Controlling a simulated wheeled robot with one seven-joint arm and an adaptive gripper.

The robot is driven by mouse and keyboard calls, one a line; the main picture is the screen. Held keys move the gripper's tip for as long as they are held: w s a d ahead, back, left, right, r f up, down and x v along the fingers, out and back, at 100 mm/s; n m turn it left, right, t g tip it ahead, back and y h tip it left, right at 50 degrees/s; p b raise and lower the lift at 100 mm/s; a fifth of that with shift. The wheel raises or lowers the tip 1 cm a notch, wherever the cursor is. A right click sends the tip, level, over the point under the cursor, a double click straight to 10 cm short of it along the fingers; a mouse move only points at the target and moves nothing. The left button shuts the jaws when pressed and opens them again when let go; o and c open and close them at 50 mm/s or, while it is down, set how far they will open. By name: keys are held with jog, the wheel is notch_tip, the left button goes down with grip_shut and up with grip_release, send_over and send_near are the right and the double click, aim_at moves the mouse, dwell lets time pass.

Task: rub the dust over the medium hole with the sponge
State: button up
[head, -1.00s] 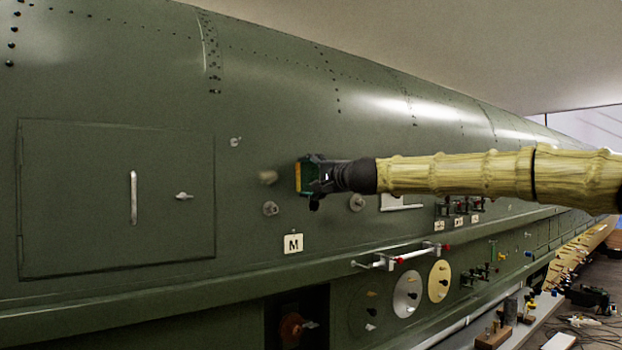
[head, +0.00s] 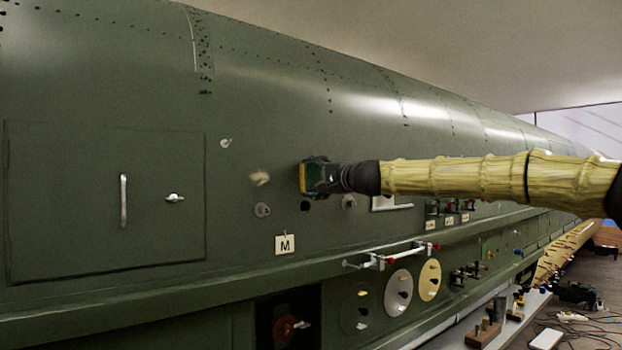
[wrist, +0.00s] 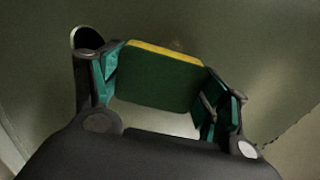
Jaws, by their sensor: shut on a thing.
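My gripper (head: 308,178) is shut on the sponge (head: 303,178), gripped at its two sides. The sponge has a yellow face toward the fuselage skin and a green body, also seen in the wrist view (wrist: 160,78). A tan dust smudge (head: 260,178) shows on the skin to the left of the sponge, apart from it in the picture. The dark round medium hole (head: 305,206) is just below my gripper, and a dark hole shows at the upper left of the wrist view (wrist: 86,38). I cannot tell whether the sponge touches the skin.
A label "M" (head: 285,244) is below the smudge. Round fittings (head: 262,210) flank the hole. A hatch with a handle (head: 123,201) is at left. A rail (head: 400,256) and round discs (head: 398,293) sit lower down. A bench with tools (head: 490,325) is at lower right.

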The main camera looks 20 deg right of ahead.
aim_at(321, 177)
jog(key=shift+w+d, duration=0.35)
jog(key=shift+d, duration=0.4)
jog(key=shift+w+d, duration=0.3)
jog(key=shift+d, duration=0.45)
jog(key=shift+a, duration=0.1)
jog(key=shift+s+a+f, duration=0.1)
jog(key=shift+s+a, duration=0.1)
jog(key=shift+a, duration=0.3)
jog(key=shift+s+a+b, duration=0.4)
jog(key=shift+a, duration=0.6)
jog(key=shift+s+a+b, duration=0.35)
jog(key=shift+a+b, duration=0.05)
jog(key=shift+a, duration=0.65)
jog(key=shift+s+a+b, duration=0.4)
jog(key=shift+a, duration=0.6)
jog(key=shift+d, duration=0.1)
jog(key=shift+s+d, duration=0.1)
jog(key=shift+s, duration=0.1)
jog(key=shift+b+v, duration=0.4)
jog(key=shift+v, duration=2.4)
